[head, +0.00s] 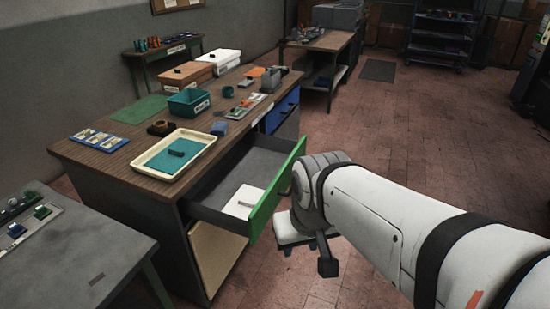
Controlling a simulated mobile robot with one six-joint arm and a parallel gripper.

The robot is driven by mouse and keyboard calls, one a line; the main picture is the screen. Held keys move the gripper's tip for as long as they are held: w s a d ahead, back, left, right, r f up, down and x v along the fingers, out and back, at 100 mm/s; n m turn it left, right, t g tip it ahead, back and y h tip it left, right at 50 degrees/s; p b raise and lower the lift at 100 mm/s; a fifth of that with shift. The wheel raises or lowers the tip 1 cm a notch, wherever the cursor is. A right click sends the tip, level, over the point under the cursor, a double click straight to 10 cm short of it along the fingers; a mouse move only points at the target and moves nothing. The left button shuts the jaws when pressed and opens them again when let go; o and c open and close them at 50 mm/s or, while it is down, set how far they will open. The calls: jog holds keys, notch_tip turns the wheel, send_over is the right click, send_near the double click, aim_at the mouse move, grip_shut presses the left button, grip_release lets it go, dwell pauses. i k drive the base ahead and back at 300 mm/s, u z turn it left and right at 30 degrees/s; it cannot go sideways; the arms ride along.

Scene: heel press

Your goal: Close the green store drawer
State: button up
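The green-fronted store drawer (266,207) is pulled well out of the right side of the wooden-topped workbench (110,158). Its grey inside shows, with a flat white piece (242,203) lying in it. My white arm reaches in from the lower right, and its rounded joint is just right of the green front. A dark finger-like part of my gripper (328,262) points down below that joint, to the right of the drawer. The rest of the gripper is hidden by the arm, so its opening does not show. I cannot tell whether the arm touches the drawer front.
A blue drawer front (282,112) sits farther along the same bench. A cream tray (205,147), a teal bin (188,103) and boxes stand on top. A grey table (85,255) is at the lower left. The tiled floor (440,150) to the right is largely clear.

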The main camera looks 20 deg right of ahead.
aim_at(264, 163)
jog(key=z, duration=0.2)
jog(key=i, duration=1)
jog(key=z, duration=0.05)
